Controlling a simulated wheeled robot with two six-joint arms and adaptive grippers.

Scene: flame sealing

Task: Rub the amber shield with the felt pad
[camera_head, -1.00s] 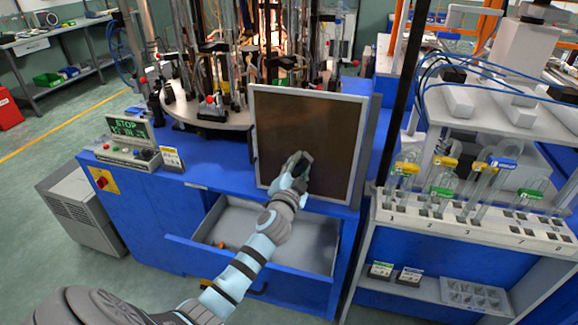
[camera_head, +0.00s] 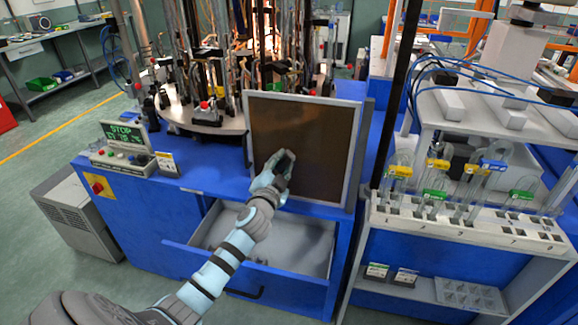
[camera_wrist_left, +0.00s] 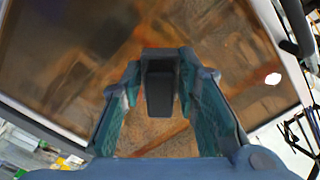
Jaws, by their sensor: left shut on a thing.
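The amber shield (camera_head: 325,150) is a dark brown panel in a pale frame, standing upright at the front of the blue machine. It also fills most of the left wrist view (camera_wrist_left: 60,70), with blurred reflections on it. My left gripper (camera_head: 283,160) is in front of the panel's left half, near its middle height. In the left wrist view the gripper (camera_wrist_left: 160,85) is shut on a dark block, the felt pad (camera_wrist_left: 159,88). The pad faces the panel; whether it touches is hard to tell. My right gripper is not in view.
An open drawer (camera_head: 190,258) juts out below the shield. A control box with a green STOP display (camera_head: 122,134) stands to the left. A white rack (camera_head: 470,229) with several glass tubes stands to the right, beside a black post (camera_head: 397,100).

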